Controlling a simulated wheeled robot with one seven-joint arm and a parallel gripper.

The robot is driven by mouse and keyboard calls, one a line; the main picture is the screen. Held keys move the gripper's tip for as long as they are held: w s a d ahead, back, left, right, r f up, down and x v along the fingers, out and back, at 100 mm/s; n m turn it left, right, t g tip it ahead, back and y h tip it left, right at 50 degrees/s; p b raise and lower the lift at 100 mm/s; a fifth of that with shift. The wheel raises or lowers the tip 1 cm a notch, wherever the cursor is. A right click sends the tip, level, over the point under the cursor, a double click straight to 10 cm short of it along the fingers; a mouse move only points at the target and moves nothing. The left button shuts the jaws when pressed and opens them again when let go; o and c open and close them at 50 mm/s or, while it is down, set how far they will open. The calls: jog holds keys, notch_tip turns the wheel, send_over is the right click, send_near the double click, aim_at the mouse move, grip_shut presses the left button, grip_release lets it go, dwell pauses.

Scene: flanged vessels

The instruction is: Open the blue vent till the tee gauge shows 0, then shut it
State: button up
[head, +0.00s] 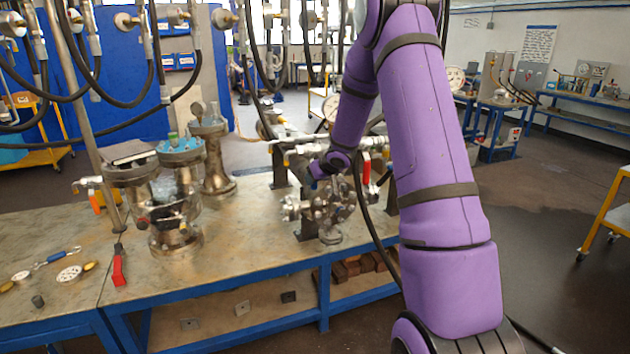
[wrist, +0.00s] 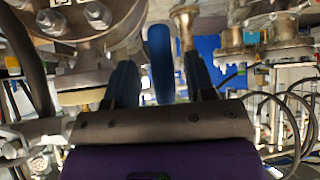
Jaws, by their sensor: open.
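In the wrist view my gripper (wrist: 159,65) is open. A blue handle (wrist: 160,50), which looks like the vent's, stands between its two dark fingers, with gaps showing on both sides. In the head view the end of my purple arm is over the pipework behind the flanged fitting (head: 328,207), and the fingers and blue handle cannot be made out. A round pale gauge (head: 331,107) shows partly behind my arm. Its needle is too small to read, and I cannot tell if it is the tee gauge.
A red lever (head: 366,168) is close to the right of my wrist. Flanged vessels (head: 182,190) stand on the bench (head: 236,235) to the left. Black hoses hang across the upper left. A red-handled tool (head: 118,267) and small parts lie at the bench's left.

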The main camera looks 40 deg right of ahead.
jog(key=v, duration=0.8)
jog(key=shift+r, duration=0.2)
jog(key=shift+s, duration=0.15)
jog(key=s+a+r+m+g+h, duration=0.1)
jog(key=s+a+r+h, duration=0.1)
jog(key=s+a+r, duration=0.45)
jog(key=s+a+r+h, duration=0.2)
jog(key=s+a+r, duration=0.2)
jog(key=r, duration=0.5)
jog(key=s+a+g+y, duration=0.1)
jog(key=s+a, duration=0.4)
jog(key=s, duration=0.3)
jog(key=s+a+r+n+y, duration=0.1)
jog(key=s+a+y, duration=0.1)
jog(key=s+a, duration=0.2)
jog(key=s+a+r+g+y, duration=0.1)
jog(key=s+a, duration=0.4)
jog(key=s, duration=0.6)
jog(key=shift+s+a+n+g+y, duration=0.3)
jog(key=shift+s+a+y, duration=0.05)
jog(key=shift+a+y, duration=0.05)
